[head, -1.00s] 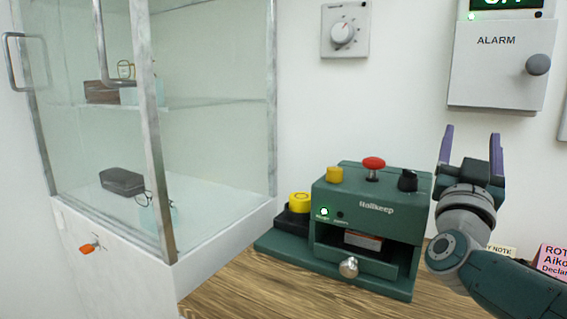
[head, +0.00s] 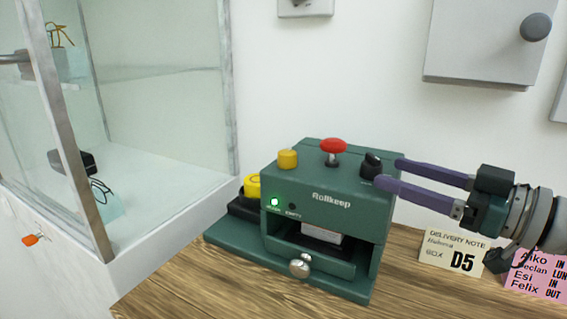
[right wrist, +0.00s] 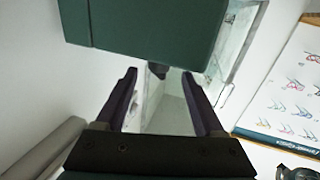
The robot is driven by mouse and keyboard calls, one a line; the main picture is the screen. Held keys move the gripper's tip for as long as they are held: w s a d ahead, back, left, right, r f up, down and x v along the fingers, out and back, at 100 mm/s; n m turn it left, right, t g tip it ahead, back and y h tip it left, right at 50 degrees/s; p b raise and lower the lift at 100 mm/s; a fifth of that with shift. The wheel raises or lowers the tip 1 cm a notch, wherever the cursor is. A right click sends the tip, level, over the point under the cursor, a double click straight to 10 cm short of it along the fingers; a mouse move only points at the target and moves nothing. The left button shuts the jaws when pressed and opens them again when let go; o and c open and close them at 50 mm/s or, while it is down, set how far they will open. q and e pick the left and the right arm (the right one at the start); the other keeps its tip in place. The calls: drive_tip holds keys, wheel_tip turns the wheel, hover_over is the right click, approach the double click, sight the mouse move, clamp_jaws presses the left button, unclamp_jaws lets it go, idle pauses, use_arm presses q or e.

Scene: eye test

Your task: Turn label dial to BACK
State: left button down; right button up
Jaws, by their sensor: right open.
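The dial is a small black knob (head: 372,165) on the top right of the green Rollkeep machine (head: 325,180). Its markings are too small to read. My right gripper (head: 387,173) comes in from the right, open, with its two purple fingertips close to the knob. In the right wrist view, the dark knob (right wrist: 158,70) shows between the spread fingertips of my right gripper (right wrist: 159,74), under the green body (right wrist: 150,28). I see a gap on each side, and I cannot tell any contact. My left gripper is not in view.
A red mushroom button (head: 333,146) and a yellow button (head: 288,159) stand left of the knob on the machine. A delivery note (head: 452,251) and a pink card (head: 537,275) stand to the right. A glass cabinet (head: 160,100) is at the left.

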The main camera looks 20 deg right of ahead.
sight(373, 163)
drive_tip(key=shift+b+x, duration=0.4)
drive_tip(key=shift+x, duration=2.1)
drive_tip(key=shift+c, duration=0.3)
clamp_jaws()
